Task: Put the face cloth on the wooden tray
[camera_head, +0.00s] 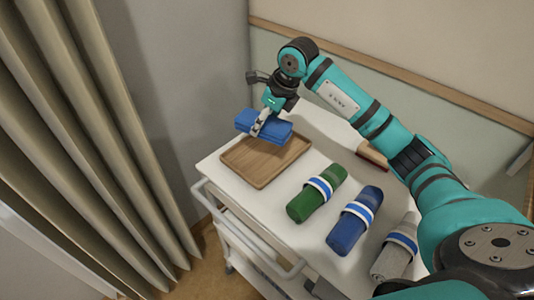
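A blue folded face cloth (278,131) is held in my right gripper (258,128), whose fingers straddle its middle. The wooden tray (252,179) lies on the white trolley top, with its bare front part showing. The cloth is over the tray's far left part and covers some of its back edge from view. I cannot tell whether the cloth's underside touches the tray. My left gripper is not in view.
Rolled green (317,193), blue (354,220) and grey (396,252) towels with striped bands lie right of the tray on the trolley (285,220). A wooden-backed item (373,155) lies behind, partly hidden by my arm. A curtain (80,130) hangs at left.

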